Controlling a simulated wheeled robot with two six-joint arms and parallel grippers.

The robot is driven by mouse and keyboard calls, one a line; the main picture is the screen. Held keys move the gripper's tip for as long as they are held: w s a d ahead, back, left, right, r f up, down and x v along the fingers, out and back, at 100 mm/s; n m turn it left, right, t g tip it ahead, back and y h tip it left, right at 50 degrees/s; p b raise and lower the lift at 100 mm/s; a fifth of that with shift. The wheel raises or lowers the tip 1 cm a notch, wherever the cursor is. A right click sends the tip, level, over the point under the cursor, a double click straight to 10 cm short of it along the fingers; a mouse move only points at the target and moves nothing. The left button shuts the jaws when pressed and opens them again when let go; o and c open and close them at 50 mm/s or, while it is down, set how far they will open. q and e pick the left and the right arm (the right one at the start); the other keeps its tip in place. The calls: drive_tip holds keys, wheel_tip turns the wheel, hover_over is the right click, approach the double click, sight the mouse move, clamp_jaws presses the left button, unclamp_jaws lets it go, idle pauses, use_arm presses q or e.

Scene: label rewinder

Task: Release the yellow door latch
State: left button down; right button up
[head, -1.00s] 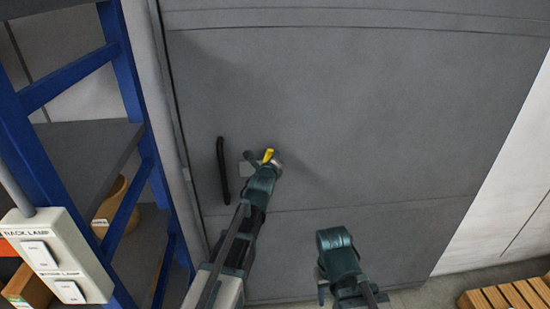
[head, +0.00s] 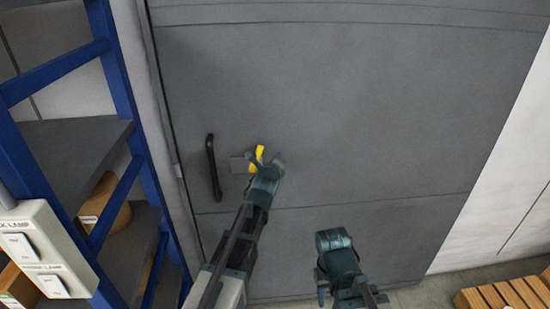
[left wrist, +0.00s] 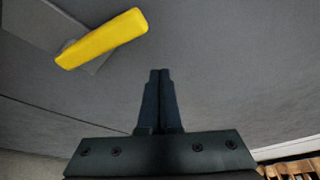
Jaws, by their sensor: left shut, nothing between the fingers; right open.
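The yellow door latch (head: 257,155) sits on a grey plate (head: 239,164) on the large grey door (head: 330,110). In the head view it stands steep, its top leaning slightly right. In the left wrist view the latch (left wrist: 103,38) lies aslant at upper left, its free end toward upper right. My left gripper (head: 280,159) is just right of the latch, close to the door. Its fingers (left wrist: 159,75) are shut and empty, with a visible gap from the latch in the wrist view. My right gripper (head: 321,292) is low, apart from the door; its fingers are hard to make out.
A black door handle (head: 213,168) stands left of the latch. A blue-framed rack (head: 125,95) and a switch box with lamp labels (head: 40,245) are at the left. A wooden pallet (head: 505,293) lies at lower right.

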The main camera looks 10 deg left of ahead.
use_arm(q)
drive_tip(key=v, duration=0.9)
drive_tip(key=shift+s+a+f+p, duration=0.25)
drive_tip(key=shift+a+f+p, duration=0.15)
drive_tip(key=shift+p, duration=0.05)
drive_tip(key=s+d+f+n+g, duration=0.3)
drive_tip(key=s+f+n+g, duration=0.1)
drive_tip(key=s+f+n, duration=0.25)
drive_tip(key=s+d+f+n+g, duration=0.4)
drive_tip(key=s+f+n+g, duration=0.1)
drive_tip(key=s+f+n, duration=0.15)
drive_tip(key=s+d+f+n+g, duration=0.1)
drive_tip(key=s+f+n+g, duration=0.1)
drive_tip(key=s, duration=0.5)
drive_tip(key=s+d+f+n+g+y, duration=0.1)
drive_tip(key=s+f+n+g, duration=0.1)
drive_tip(key=s+n+g, duration=0.2)
drive_tip(key=s+n, duration=0.2)
drive_tip(key=s, duration=0.2)
drive_tip(key=shift+d+n+g, duration=0.3)
drive_tip(key=shift+g, duration=0.1)
